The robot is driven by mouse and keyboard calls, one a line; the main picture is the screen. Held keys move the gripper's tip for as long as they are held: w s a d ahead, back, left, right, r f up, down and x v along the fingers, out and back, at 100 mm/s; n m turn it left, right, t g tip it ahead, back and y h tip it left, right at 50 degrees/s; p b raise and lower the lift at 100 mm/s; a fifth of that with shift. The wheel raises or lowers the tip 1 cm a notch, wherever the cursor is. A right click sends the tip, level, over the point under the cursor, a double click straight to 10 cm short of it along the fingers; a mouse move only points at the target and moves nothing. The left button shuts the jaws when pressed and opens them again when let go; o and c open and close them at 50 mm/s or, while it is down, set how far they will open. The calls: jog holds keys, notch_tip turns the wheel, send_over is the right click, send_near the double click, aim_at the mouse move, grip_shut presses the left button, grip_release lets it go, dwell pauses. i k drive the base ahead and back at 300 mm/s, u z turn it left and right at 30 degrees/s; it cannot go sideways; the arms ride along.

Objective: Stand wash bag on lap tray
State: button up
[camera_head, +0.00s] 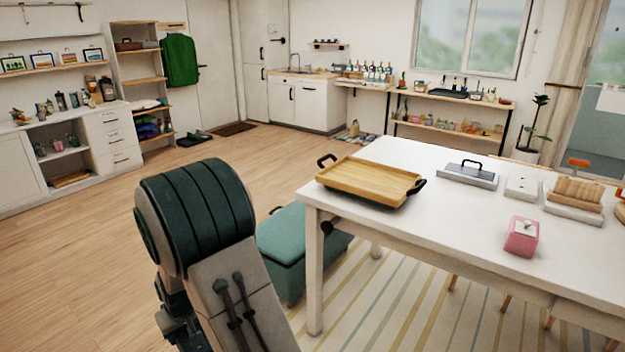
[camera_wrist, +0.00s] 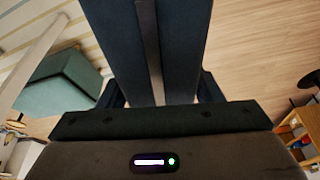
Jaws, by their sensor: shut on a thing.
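The lap tray (camera_head: 368,181) is a light wooden tray with raised rims and black handles. It lies flat at the near left corner of the white table, in the head view. In the wrist view my gripper (camera_wrist: 150,50) has its two dark fingers close together, with a narrow grey strip between them. The strip looks like part of the held thing, probably the wash bag; its body is hidden. The gripper is away from the tray, over the floor. In the head view my arm covers the lower left, and the gripper cannot be made out.
The white table (camera_head: 450,225) also bears a pink box (camera_head: 522,236), a grey case with a black handle (camera_head: 468,174) and a wooden rack (camera_head: 579,192). A teal ottoman (camera_head: 290,250) stands by the table's left leg; it also shows in the wrist view (camera_wrist: 62,85). The wooden floor at left is open.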

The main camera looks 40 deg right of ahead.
aim_at(389, 185)
jog(key=u, duration=0.35)
jog(key=i, duration=1.85)
jog(key=z, duration=2)
